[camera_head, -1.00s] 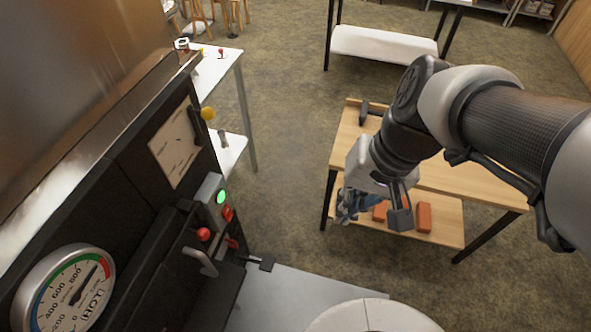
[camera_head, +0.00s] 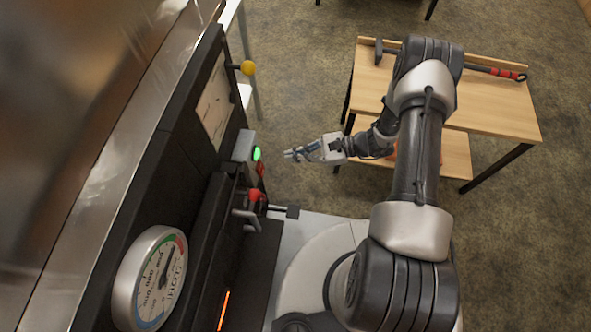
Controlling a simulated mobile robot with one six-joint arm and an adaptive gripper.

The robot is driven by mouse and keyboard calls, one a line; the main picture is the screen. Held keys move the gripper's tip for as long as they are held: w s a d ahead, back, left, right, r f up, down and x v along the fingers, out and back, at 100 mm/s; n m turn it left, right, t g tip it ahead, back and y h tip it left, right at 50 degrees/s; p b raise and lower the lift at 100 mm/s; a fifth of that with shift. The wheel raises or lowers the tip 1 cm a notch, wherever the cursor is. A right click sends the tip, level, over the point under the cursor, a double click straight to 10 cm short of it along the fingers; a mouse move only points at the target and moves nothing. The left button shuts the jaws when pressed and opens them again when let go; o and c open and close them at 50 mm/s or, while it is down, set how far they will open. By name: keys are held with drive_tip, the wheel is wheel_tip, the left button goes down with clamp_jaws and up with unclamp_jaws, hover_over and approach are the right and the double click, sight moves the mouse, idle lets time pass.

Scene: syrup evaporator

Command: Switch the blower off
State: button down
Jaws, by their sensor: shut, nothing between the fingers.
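A grey switch box (camera_head: 243,146) sits on the dark front of the evaporator. Its round green lamp (camera_head: 257,154) is lit. A red switch (camera_head: 261,170) shows edge-on just below the lamp, so its position cannot be read. My gripper (camera_head: 289,154) is shut and empty. It points left toward the box, with a gap between its fingertips and the lamp.
Below the box are a red knob (camera_head: 256,195) and a grey handle (camera_head: 246,218) that stick out. A yellow knob (camera_head: 248,68) juts out above. A round gauge (camera_head: 150,278) is at lower left. A wooden table (camera_head: 480,104) with a red-handled tool (camera_head: 495,71) stands behind my arm.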

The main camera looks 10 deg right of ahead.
wheel_tip(320, 180, down, 8)
drive_tip(key=s+f+m+t, duration=0.1)
drive_tip(key=s+m+t, duration=0.1)
drive_tip(key=m+t, duration=0.15)
drive_tip(key=b+x, duration=0.1)
drive_tip(key=x, duration=0.7)
drive_tip(key=shift+a, duration=0.45)
drive_tip(key=shift+r+m+g, duration=0.2)
drive_tip(key=shift+m+g, duration=0.05)
drive_tip(key=b, duration=0.1)
approach(263, 172)
wheel_tip(263, 172, down, 3)
drive_tip(key=shift+w+r, duration=0.1)
drive_tip(key=shift+r, duration=0.05)
